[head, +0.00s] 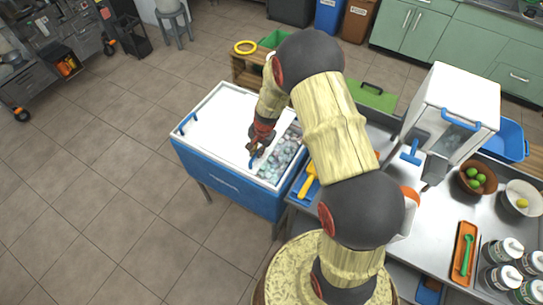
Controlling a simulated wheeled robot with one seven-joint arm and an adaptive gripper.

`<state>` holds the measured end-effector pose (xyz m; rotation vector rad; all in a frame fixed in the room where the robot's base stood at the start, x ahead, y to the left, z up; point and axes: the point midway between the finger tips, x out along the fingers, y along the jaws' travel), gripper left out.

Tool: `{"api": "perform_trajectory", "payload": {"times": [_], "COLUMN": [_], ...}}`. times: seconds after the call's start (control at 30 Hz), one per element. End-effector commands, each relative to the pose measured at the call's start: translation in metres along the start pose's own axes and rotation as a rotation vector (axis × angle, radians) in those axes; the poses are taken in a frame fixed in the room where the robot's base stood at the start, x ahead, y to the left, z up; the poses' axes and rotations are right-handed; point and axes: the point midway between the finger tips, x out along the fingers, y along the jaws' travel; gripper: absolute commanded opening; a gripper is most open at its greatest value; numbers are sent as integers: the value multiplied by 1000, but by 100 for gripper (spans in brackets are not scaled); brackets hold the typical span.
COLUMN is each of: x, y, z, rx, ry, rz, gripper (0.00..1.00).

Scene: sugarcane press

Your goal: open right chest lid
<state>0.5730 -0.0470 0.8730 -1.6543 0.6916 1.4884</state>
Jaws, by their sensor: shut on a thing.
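The chest (222,182) is a blue box with a white top, standing left of the steel counter. Its white lid surface (222,120) covers the left and middle part. The right part is uncovered, and pale round items or ice (280,158) show inside. My gripper (255,153) is over the chest, at the border between white lid and opening. It is shut on a blue handle (252,161) at the right lid's edge, mostly hidden by the fingers. Another blue handle (187,123) shows at the chest's left end. My arm hides the chest's far right corner.
The steel counter (425,225) on the right carries a white machine (455,105), a yellow scoop (308,182) on a blue tray, fruit bowls (478,180), an orange tray (463,250) and several jars. The tiled floor (95,190) left of the chest is clear.

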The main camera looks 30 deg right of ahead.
Motion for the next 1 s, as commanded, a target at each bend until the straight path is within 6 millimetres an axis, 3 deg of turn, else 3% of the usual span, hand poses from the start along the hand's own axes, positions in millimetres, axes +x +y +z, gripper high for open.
{"api": "perform_trajectory", "payload": {"times": [0.03,0.2,0.4,0.87,0.9,1.0], "x": [1,8,14,15,15,15], "y": [-14,-49,-72,-79,-79,-79], "z": [1,0,0,-1,-1,-1], "rx": [-6,-4,-1,0,0,0], "ry": [0,1,1,2,1,1], "rz": [0,-1,0,-1,-1,-1], "gripper": [0,0,0,0,13,19]}}
